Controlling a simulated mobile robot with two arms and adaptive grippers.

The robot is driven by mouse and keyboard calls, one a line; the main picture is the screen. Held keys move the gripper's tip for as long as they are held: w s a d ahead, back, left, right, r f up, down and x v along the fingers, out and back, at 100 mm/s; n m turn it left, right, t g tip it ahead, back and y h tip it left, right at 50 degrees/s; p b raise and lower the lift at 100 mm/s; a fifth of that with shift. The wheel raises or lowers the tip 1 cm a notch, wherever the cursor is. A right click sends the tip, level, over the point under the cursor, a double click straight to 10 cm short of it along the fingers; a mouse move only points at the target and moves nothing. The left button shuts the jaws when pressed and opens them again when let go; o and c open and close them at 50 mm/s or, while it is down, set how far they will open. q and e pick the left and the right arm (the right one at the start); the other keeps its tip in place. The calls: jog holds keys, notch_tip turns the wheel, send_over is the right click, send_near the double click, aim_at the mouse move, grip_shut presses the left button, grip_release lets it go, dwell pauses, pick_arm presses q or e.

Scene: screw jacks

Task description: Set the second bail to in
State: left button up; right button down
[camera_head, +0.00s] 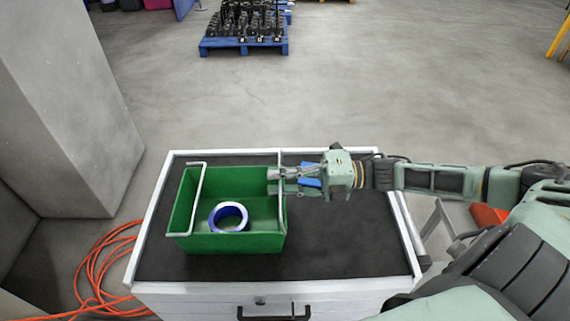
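A green open crate (236,243) stands on the dark top of a cabinet. One pale bail (197,201) lies along its left part, over the crate's inside. The other pale bail (281,158) runs along the crate's right rim. No marking shows which is the second. My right gripper (272,181) reaches in from the right, its fingertips at the right bail and over the crate's right wall. The fingers hide part of this bail, and I cannot tell whether they grip it. My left gripper is not in view.
A blue and white ring-shaped roll (229,216) lies in the crate. The dark cabinet top (345,240) is bare to the crate's right. Orange cable (97,262) lies on the floor at left, beside a grey pillar (75,110). A loaded blue pallet (243,47) stands far behind.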

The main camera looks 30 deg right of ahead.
jog(key=w+a+f+g+h+p, duration=0.2)
jog(key=g+h+p, duration=0.6)
jog(key=h+p, duration=0.5)
jog(key=shift+a+f, duration=0.8)
jog(key=shift+f, duration=0.55)
jog(key=c, duration=1.9)
grip_release()
jog(key=shift+w, duration=0.1)
